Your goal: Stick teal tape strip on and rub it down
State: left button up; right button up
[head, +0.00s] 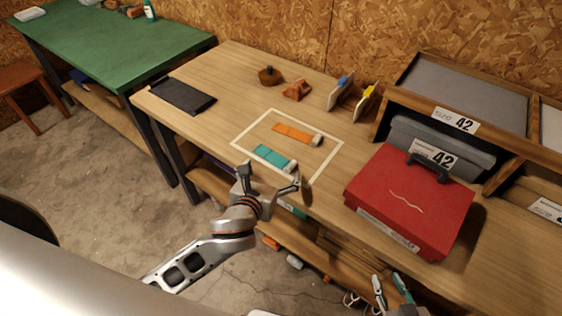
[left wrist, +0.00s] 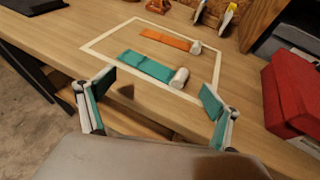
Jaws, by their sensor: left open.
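The teal tape strip (head: 268,154) lies flat inside a pale outlined rectangle on the wooden bench, with a whitish roll-like piece at its right end. It also shows in the left wrist view (left wrist: 146,66), just ahead of the fingers. My left gripper (head: 270,178) is open and empty at the bench's front edge, on the near side of the strip; its spread fingers also show in the left wrist view (left wrist: 156,90). My right gripper (head: 391,288) is low at the bottom of the head view, its fingers apart with nothing seen between them.
An orange strip (head: 291,132) lies behind the teal one. A red case (head: 405,205) stands to the right, before wooden compartments (head: 460,85). A dark mat (head: 184,95), a brown round object (head: 269,76) and upright boards (head: 340,95) sit farther back. The bench's left part is mostly clear.

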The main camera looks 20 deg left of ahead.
aim_at(278, 169)
pick_arm(q)
jog(key=x, duration=0.4)
jog(key=shift+w+d, duration=0.25)
jog(key=c, duration=2.3)
